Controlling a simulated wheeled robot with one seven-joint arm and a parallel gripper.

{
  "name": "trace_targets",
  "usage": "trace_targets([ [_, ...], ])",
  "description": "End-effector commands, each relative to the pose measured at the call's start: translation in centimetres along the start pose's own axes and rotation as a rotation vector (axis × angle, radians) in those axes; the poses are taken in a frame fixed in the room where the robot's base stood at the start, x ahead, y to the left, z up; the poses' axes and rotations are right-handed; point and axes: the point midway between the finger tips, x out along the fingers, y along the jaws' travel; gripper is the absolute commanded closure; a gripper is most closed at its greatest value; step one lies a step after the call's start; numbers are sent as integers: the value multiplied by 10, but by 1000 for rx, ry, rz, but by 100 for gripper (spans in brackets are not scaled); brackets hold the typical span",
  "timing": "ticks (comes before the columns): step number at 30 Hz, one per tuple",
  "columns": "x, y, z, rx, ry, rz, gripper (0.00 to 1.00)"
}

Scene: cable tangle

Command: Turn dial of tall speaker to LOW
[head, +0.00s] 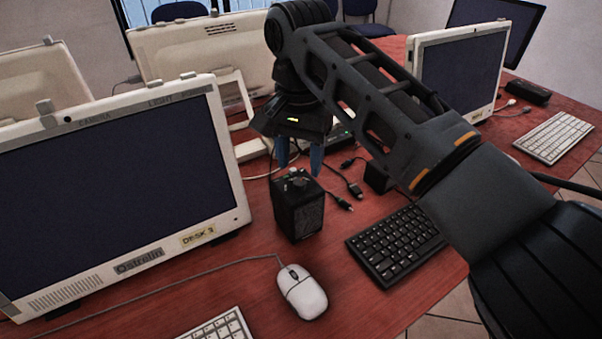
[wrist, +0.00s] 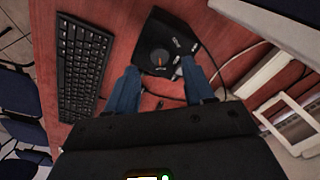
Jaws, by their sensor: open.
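The tall speaker (head: 298,214) is a black box standing upright on the red-brown desk, with a grille on its side. Its top shows in the wrist view (wrist: 187,43), with a round dark dial (wrist: 155,61) bearing an orange-red pointer mark. Small white labels are beside the dial, too small to read surely. My gripper (head: 299,170) points down over the speaker's top, its two blue fingers apart and empty.
A black keyboard (head: 395,243) lies right of the speaker and a white mouse (head: 302,291) in front. A monitor labelled DESK 3 (head: 120,190) stands at left. A smaller black box (head: 378,178) is partly hidden by my arm.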

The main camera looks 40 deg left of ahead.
Motion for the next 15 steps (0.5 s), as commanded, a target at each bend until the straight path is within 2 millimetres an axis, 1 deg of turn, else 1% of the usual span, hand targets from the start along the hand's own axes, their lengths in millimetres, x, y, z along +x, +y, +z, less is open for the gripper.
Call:
trace_targets([
  [1,9,1,0,1,-3,2,47],
  [3,19,1,0,1,-2,2,47],
  [6,29,1,0,1,-1,0,47],
  [10,38,1,0,0,-1,0,47],
  [15,41,0,0,1,-1,-1,47],
])
